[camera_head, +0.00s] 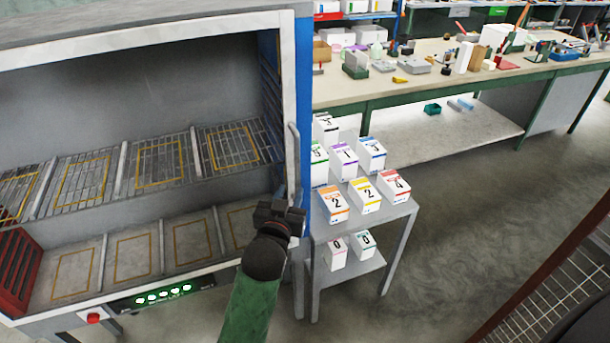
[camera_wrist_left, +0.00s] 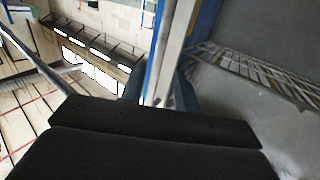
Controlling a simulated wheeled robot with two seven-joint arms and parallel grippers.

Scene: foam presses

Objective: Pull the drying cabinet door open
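The drying cabinet (camera_head: 75,40) fills the left of the head view, with wire racks showing inside a pale door frame (camera_head: 303,60). I cannot tell whether the door stands slightly ajar. A grey vertical handle (camera_head: 292,160) runs along the frame's right side. My left gripper (camera_head: 284,208) is at the handle's lower part. In the left wrist view my left gripper's fingers (camera_wrist_left: 160,92) lie close on both sides of a pale upright bar, seemingly shut on the handle; the contact is partly hidden. My right gripper is not in view.
A small grey stand (camera_head: 390,226) with several numbered boxes is close to the cabinet's right side. A long workbench (camera_head: 440,80) with tools stands behind. The floor (camera_head: 450,210) right of the stand is clear. A dark red frame edge (camera_head: 545,270) is at lower right.

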